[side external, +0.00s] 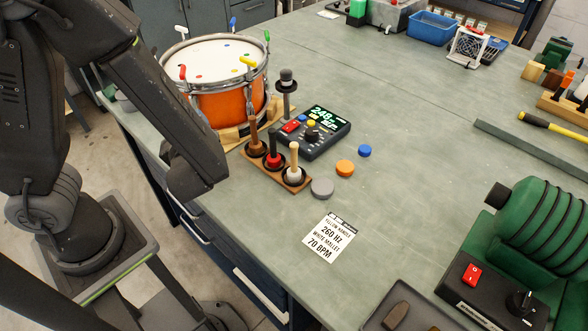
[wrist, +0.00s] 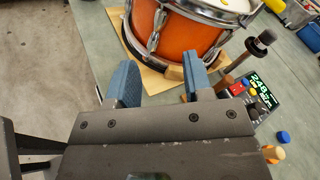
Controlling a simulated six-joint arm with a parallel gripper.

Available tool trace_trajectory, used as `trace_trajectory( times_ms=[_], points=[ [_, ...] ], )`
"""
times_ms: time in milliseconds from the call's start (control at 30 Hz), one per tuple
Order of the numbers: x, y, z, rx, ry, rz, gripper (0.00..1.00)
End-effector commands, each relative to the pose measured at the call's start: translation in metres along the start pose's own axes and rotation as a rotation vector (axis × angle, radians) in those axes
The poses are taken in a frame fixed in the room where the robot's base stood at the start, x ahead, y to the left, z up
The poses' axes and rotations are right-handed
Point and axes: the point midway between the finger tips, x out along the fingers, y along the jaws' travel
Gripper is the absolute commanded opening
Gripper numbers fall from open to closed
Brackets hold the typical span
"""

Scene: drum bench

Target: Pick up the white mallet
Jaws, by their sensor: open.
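The white mallet (side external: 293,174) stands upright in a wooden rack (side external: 264,181), at the rack's right end, with its pale handle up. A red mallet with a dark handle (side external: 273,160) and a brown mallet (side external: 255,147) stand beside it.
An orange drum (side external: 228,99) stands behind the rack. A control box with a display (side external: 313,132) is right of it. Grey (side external: 322,188), orange (side external: 345,168) and blue (side external: 364,150) discs and a printed card (side external: 329,238) lie nearby. A green motor (side external: 543,222) stands at right. The bench middle is clear.

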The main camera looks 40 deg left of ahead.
Motion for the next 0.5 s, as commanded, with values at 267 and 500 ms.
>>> trace_trajectory(
  times_ms=[267,500],
  points=[
    [-0.044,-0.058,-0.093,0.377,0.009,-0.705,0.46],
    [-0.083,-0.063,-0.143,0.487,0.075,-1.019,0.46]
  ],
)
